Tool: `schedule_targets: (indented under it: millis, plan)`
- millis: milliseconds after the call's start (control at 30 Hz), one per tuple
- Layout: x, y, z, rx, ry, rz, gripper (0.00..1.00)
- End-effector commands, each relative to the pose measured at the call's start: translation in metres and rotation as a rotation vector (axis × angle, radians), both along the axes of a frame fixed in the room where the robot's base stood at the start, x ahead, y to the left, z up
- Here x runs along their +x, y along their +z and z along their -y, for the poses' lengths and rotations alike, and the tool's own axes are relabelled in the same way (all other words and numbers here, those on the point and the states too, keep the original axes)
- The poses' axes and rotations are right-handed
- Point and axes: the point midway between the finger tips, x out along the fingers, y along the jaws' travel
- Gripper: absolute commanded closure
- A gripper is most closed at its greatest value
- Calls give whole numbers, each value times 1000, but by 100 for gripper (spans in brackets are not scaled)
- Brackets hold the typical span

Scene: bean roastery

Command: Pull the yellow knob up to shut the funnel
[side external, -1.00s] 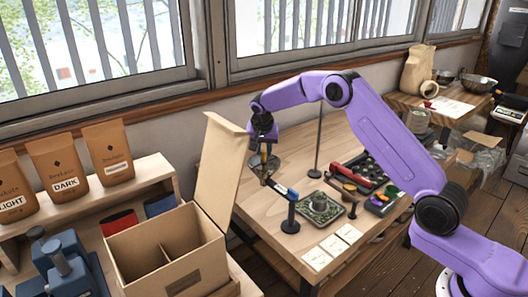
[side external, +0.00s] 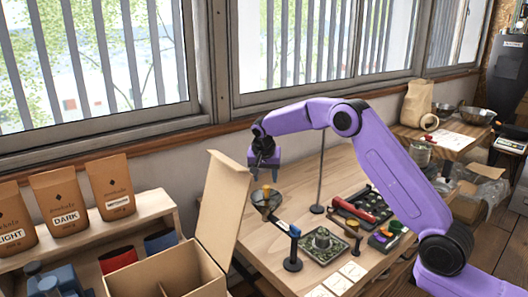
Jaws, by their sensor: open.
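The funnel (side external: 268,203) is a brownish cone at the end of a tilted bar (side external: 282,226) with a blue part, carried by a dark stand (side external: 293,262) on the wooden table. The small yellow knob (side external: 266,190) stands up at the funnel's middle. My gripper (side external: 264,179) points down just above the knob, with its fingers spread and nothing visible between them. A small gap seems to separate the fingertips from the knob. Whether the funnel's outlet is open or shut cannot be seen.
An open cardboard box (side external: 172,270) with a raised flap (side external: 221,205) stands close left of the funnel. A thin upright pole (side external: 319,180) rises behind. A green board (side external: 322,246), white cards (side external: 353,271) and a dark tray (side external: 362,207) lie to the right.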

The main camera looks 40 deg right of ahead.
Motion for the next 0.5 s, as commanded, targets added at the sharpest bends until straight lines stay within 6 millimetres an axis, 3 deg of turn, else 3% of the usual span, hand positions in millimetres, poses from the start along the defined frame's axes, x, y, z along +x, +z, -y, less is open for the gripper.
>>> schedule_targets:
  millis: [500]
  plan:
    - [-29,99,-29,1,1,4,48]
